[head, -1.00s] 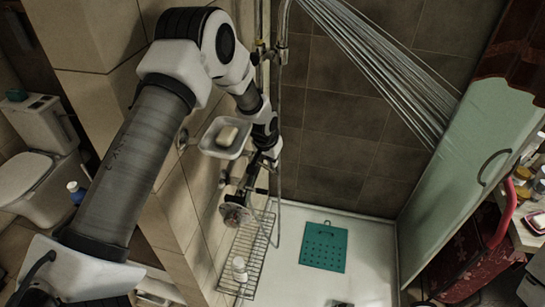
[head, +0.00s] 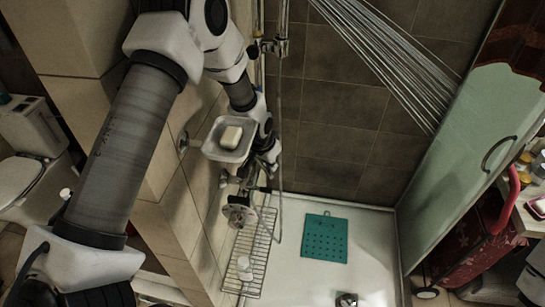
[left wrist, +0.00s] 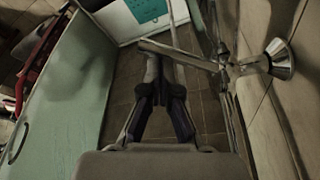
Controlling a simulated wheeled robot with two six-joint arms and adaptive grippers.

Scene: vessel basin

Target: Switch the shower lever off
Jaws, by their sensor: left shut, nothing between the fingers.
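The shower mixer (head: 238,211), a metal fitting with a round chrome end, is on the tiled wall at the left of the shower. In the left wrist view a metal bar (left wrist: 183,54) crosses just beyond my fingertips, with a round chrome flange (left wrist: 279,60) at the wall; the bar looks like part of the mixer. Water streams (head: 385,62) fall at the upper right. My left gripper (head: 270,168) is beside the wall above the mixer, partly hidden by the soap dish. It is shut and empty in the left wrist view (left wrist: 163,88). I cannot tell whether it touches the bar. My right gripper is out of view.
A soap dish (head: 214,150) with soap (head: 231,136) is close to my left arm. A vertical pipe and a hose (head: 281,125) run beside the gripper. A wire rack (head: 255,262) is below. A green mat (head: 326,239) lies on the white tray. A pale green panel (head: 450,175) bounds the right.

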